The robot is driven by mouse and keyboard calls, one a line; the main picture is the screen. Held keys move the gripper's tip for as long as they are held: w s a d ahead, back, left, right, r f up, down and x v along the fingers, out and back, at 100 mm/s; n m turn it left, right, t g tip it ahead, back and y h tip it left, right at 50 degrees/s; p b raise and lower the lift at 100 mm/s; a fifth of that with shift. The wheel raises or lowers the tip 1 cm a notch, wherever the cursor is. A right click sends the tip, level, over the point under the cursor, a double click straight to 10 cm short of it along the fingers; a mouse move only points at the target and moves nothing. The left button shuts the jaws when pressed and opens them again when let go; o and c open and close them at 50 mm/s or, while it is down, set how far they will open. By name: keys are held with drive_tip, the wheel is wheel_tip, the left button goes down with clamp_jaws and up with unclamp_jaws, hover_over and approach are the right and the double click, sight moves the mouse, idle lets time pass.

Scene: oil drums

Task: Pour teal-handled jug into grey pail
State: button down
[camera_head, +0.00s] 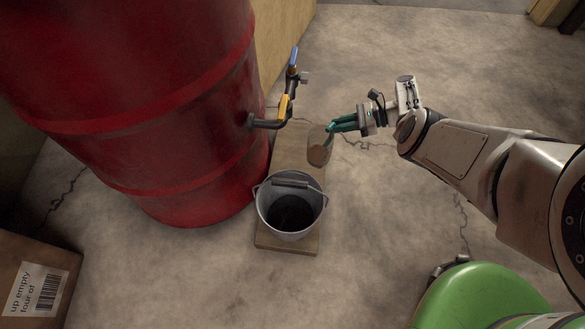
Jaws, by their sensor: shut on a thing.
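The teal-handled jug (319,152) is a small clear vessel with something brown showing inside. My gripper (352,123) is shut on its teal handle from the right. The jug is above and slightly right of the grey pail (261,205) in the picture, over the far part of the wooden board; its exact height is hard to tell. It looks roughly upright. The grey pail stands on the near end of the board, with a dark inside and its handle lying across the far side of the rim.
A large red drum (170,130) stands at left, its tap (268,122) with yellow and blue levers reaching toward the jug. The wooden board (285,246) lies on the concrete floor. A cardboard box (35,280) is at lower left.

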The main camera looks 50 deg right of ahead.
drive_tip(key=shift+f+b, duration=1.05)
drive_tip(key=shift+f, duration=0.45)
drive_tip(key=shift+a+r, duration=0.1)
